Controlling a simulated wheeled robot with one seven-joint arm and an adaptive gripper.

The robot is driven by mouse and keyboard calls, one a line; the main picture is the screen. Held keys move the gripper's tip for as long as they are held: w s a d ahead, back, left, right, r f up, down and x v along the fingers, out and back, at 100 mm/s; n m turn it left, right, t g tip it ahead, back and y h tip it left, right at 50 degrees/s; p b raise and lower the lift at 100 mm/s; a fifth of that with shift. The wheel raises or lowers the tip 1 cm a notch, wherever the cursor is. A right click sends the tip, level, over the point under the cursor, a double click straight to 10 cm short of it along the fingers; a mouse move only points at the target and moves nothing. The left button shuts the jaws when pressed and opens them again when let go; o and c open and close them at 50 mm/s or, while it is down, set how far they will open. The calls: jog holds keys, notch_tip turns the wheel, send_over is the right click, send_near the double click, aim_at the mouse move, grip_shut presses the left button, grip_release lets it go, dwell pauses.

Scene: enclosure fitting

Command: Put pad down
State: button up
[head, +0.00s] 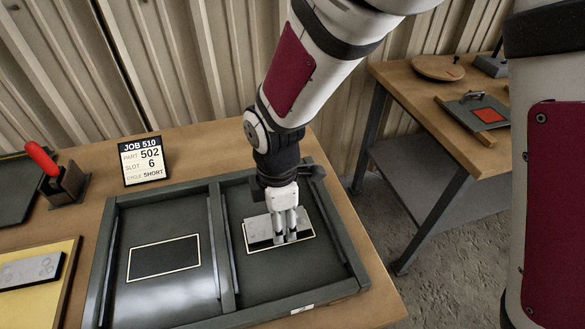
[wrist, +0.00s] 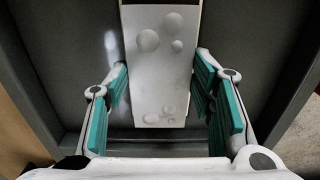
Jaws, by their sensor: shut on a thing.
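The pad (head: 257,228) is a light grey plate, with pale round bumps on its face in the wrist view (wrist: 158,75). My gripper (head: 290,236) is shut on it across its width, with a teal-lined finger on each side. The pad is over the white-outlined rectangle (head: 300,238) in the right compartment of the grey tray (head: 228,290). It covers most of that outline and sits a little off it toward the back. I cannot tell whether the pad touches the tray floor. The left compartment holds an empty dark outlined rectangle (head: 163,259).
A job card (head: 143,160) reading part 502, slot 6, short cycle stands behind the tray. A red-handled tool in a holder (head: 65,185) is at left. A similar grey pad (head: 30,270) lies on a yellow board (head: 62,285). A second bench (head: 420,90) stands at right.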

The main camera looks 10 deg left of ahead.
jog(key=shift+f, duration=0.4)
jog(key=shift+f, duration=0.15)
jog(key=o, duration=1.3)
